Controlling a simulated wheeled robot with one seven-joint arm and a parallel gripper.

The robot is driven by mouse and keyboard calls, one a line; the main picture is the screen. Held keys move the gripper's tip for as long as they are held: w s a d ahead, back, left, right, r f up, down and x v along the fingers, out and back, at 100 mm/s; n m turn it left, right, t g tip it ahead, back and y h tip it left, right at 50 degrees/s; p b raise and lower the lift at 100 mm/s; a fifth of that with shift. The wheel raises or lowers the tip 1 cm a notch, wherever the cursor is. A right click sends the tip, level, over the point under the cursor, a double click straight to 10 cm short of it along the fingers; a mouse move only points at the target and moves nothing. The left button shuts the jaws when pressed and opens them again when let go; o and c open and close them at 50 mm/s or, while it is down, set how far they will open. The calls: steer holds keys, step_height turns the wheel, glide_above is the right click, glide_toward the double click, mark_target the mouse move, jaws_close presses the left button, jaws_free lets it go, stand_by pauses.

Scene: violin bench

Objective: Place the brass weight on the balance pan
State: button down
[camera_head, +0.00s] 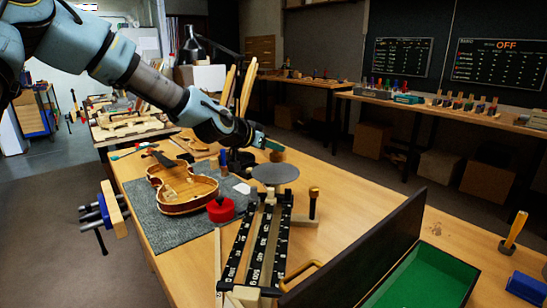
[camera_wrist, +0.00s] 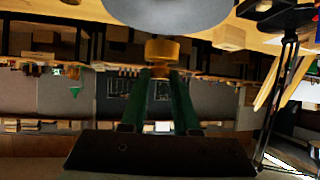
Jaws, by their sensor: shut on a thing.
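The brass weight (camera_wrist: 162,52) is a short golden-brown cylinder held between the two green fingertips of my gripper (camera_wrist: 160,75) in the wrist view. In the head view my gripper (camera_head: 265,143) is at the end of the arm, shut on the weight (camera_head: 277,155). The balance pan (camera_head: 275,174) is a flat grey disc at the far end of the balance's black scale beams (camera_head: 262,238). It also shows at the top edge of the wrist view (camera_wrist: 165,10). The weight appears close to the pan's far side; I cannot tell whether they touch.
A violin body (camera_head: 182,188) lies on a grey mat (camera_head: 165,228) left of the balance. A red round pot (camera_head: 220,209) stands beside the beams. A black post with a brass top (camera_head: 314,203) stands right of them. A green-lined box (camera_head: 425,275) is at front right.

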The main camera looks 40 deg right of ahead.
mark_target(272, 157)
steer(key=shift+f+p, duration=0.35)
steer(key=shift+f, duration=1.45)
steer(key=shift+f, duration=0.1)
steer(key=c, duration=0.7)
jaws_free()
steer(key=shift+o, duration=0.2)
steer(key=b+v, duration=0.1)
steer(key=v, duration=1.1)
steer(key=shift+b, duration=0.3)
steer(key=shift+a, duration=0.15)
